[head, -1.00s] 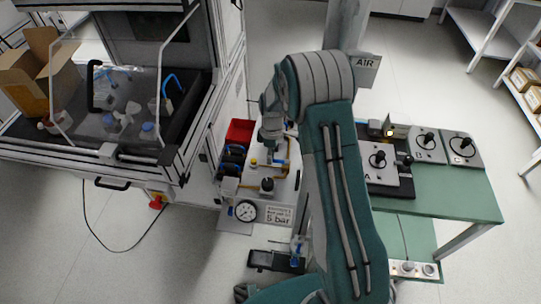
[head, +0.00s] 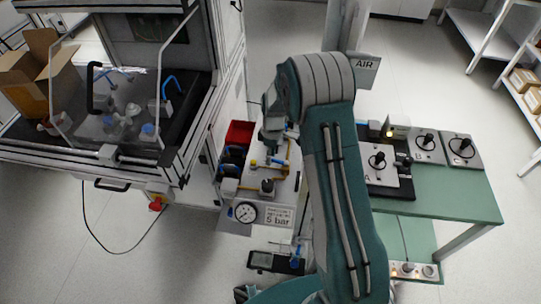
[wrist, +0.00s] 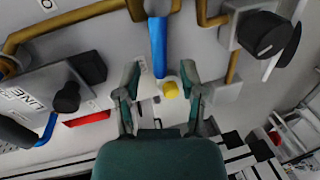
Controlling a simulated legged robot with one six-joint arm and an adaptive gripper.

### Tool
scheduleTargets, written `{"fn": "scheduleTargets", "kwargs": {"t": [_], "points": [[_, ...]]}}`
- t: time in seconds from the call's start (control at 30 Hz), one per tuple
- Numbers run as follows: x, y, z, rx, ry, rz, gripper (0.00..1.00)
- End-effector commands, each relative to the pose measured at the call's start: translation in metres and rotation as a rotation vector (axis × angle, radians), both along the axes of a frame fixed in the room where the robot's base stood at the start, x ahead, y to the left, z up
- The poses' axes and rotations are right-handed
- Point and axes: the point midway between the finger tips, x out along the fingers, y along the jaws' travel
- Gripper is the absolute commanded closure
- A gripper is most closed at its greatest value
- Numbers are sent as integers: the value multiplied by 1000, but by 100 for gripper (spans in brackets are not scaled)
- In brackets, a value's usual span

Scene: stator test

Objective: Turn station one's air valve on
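A blue lever (wrist: 158,48) stands out from the yellow pipework in the wrist view, pointing between my fingers. I take it to be the air valve's handle; its station number is not readable.
A pressure gauge (head: 246,212) and a "5 bar" label (head: 279,217) are at the panel's front. A red bin (head: 240,133) is behind. A glazed cabinet (head: 120,90) stands left, a green table (head: 455,195) right.

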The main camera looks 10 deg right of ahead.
Motion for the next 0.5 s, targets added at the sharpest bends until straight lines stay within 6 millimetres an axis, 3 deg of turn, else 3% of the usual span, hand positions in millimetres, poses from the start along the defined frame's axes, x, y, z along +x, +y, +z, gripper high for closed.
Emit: {"fn": "scheduleTargets", "kwargs": {"t": [0.27, 0.5], "points": [[1, 0, 3, 0, -1, 0, 48], [8, -4, 40, 0, -4, 0, 48]]}}
